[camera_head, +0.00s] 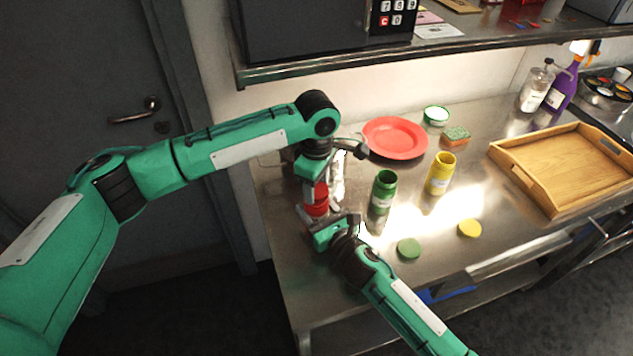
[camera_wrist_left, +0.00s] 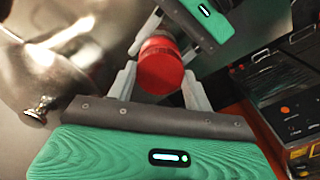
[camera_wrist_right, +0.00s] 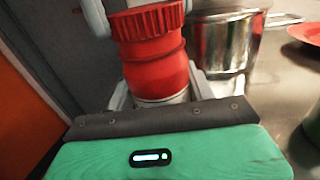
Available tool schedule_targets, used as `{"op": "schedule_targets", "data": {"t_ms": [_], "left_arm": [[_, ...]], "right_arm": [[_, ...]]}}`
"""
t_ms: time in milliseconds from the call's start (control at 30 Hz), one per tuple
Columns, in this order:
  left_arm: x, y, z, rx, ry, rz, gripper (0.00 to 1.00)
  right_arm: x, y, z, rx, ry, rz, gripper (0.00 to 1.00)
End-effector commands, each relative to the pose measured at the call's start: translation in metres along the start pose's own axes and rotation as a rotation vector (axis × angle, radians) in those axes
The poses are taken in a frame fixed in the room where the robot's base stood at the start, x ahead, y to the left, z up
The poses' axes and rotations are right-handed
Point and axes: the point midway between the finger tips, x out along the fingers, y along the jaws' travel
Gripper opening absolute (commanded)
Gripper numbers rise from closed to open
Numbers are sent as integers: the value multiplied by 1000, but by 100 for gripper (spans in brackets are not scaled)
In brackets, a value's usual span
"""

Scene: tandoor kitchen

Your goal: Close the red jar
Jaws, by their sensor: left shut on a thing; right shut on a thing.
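The red jar (camera_head: 316,209) stands upright at the left end of the steel counter. Its red body (camera_wrist_right: 155,70) shows in the right wrist view, with the ribbed red lid (camera_wrist_right: 148,20) on top. I cannot tell whether the lid is screwed down. My left gripper (camera_head: 318,188) comes from above and is shut on the lid, which also shows between its fingers in the left wrist view (camera_wrist_left: 160,72). My right gripper (camera_head: 322,218) is low at the front and shut around the jar body. The fingers partly hide the jar.
A metal pot (camera_wrist_right: 222,42) stands close behind the jar. A green jar (camera_head: 383,190) and yellow jar (camera_head: 440,174) stand open to the right, with green (camera_head: 408,248) and yellow (camera_head: 469,228) lids in front. A red plate (camera_head: 395,138) and wooden tray (camera_head: 520,180) lie farther away.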

Motion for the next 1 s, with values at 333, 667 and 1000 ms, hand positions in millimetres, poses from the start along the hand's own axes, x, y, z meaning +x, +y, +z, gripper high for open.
{"op": "schedule_targets", "data": {"t_ms": [333, 667, 1000], "left_arm": [[7, 0, 0, 0, 0, 1, 30], [7, 0, 0, 243, -2, 1, 30], [7, -1, 0, 777, -1, 2, 30]], "right_arm": [[0, 0, 0, 0, 0, 0, 13], [0, 0, 0, 0, 0, 0, 0], [0, 0, 0, 0, 0, 0, 0]]}}
